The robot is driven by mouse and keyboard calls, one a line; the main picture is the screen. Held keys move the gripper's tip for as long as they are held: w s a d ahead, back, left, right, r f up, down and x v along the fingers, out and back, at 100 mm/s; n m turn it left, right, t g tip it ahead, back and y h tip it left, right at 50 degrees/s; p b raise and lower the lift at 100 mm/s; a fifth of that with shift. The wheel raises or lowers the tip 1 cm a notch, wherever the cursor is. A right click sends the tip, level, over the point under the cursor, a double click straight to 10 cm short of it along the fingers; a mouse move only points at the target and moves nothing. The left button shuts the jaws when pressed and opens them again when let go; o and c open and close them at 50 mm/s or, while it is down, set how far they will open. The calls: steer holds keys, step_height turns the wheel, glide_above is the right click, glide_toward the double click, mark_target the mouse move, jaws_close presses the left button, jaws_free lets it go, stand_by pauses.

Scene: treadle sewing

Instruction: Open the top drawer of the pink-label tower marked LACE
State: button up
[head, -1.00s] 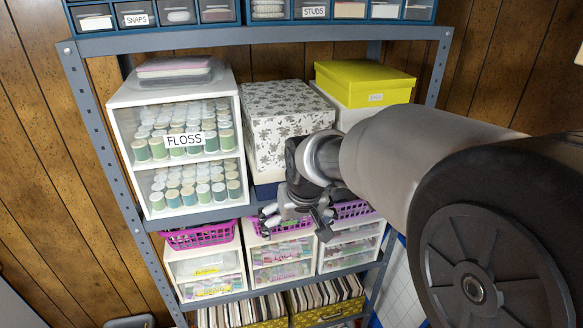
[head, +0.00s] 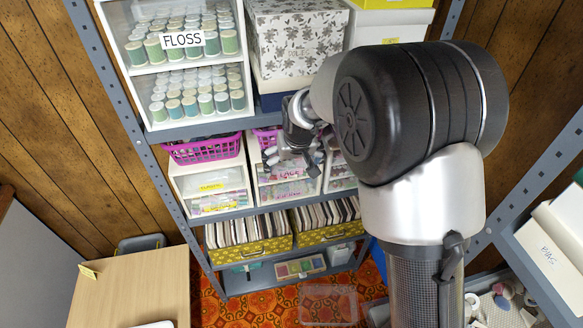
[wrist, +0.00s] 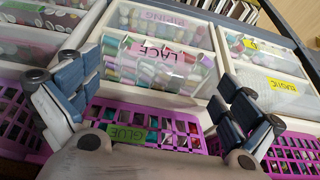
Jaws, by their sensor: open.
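The pink-label LACE tower is the middle small white drawer tower (head: 254,165), on the shelf below the FLOSS cabinet. Its LACE drawer (wrist: 143,69) has a clear front with coloured spools behind it and looks shut. It lies nearest the purple basket, with a second pink-label drawer, PIPING (wrist: 160,20), beyond it in the wrist view. My gripper (head: 303,150) is in front of this tower in the head view, partly covering its upper part. In the wrist view my gripper (wrist: 160,100) is open and empty, its fingers apart on either side of the LACE drawer. No contact is visible.
Purple baskets (head: 205,150) sit on top of the towers; one (wrist: 190,137) bears a green GLUE label. A shelf upright (head: 118,95) stands left.

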steer(key=shift+x, duration=0.75)
steer(key=shift+c, duration=0.2)
steer(key=c, duration=1.3)
steer(key=shift+s, duration=0.1)
steer(key=shift+c, duration=0.3)
